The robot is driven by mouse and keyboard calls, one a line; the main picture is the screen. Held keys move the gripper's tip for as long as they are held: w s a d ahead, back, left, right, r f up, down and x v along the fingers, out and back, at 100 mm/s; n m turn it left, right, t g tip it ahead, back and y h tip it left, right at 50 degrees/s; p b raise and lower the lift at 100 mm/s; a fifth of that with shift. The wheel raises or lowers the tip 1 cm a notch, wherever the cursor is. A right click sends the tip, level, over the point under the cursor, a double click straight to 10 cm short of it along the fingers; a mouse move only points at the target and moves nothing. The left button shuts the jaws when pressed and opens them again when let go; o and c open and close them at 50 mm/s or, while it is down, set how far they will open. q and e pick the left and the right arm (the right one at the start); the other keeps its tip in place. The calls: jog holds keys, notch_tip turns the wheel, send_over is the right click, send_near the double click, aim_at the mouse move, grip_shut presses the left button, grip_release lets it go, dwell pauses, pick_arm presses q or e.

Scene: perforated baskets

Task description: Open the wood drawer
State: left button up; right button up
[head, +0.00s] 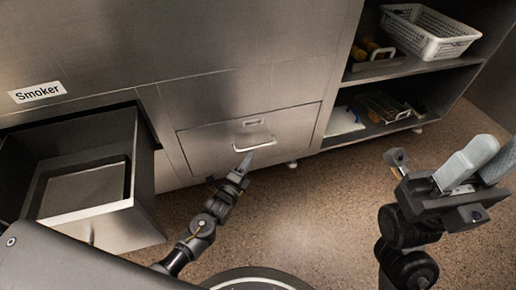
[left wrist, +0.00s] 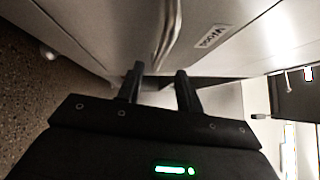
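The wood drawer (head: 215,146) is a closed steel front low in the cabinet, with a small label holder and a bar handle (head: 254,145). In the left wrist view its label (left wrist: 214,38) reads "Wood", and the handle (left wrist: 170,35) runs down toward the gap between my fingertips. My left gripper (head: 243,163) is just below the handle in the head view. The left wrist view shows its two fingers (left wrist: 159,72) apart, with nothing clearly held; contact with the handle cannot be told.
A deep drawer (head: 142,165) stands open at the left, under a "Smoker" label (head: 37,92), with a tray inside. Shelves at the upper right hold a white perforated basket (head: 432,42) and several utensils. The speckled floor before the wood drawer is clear.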

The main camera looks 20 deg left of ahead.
aim_at(258, 147)
pick_arm(q)
jog(key=b+x, duration=0.2)
jog(key=x, duration=0.5)
jog(key=shift+c, duration=0.5)
grip_shut()
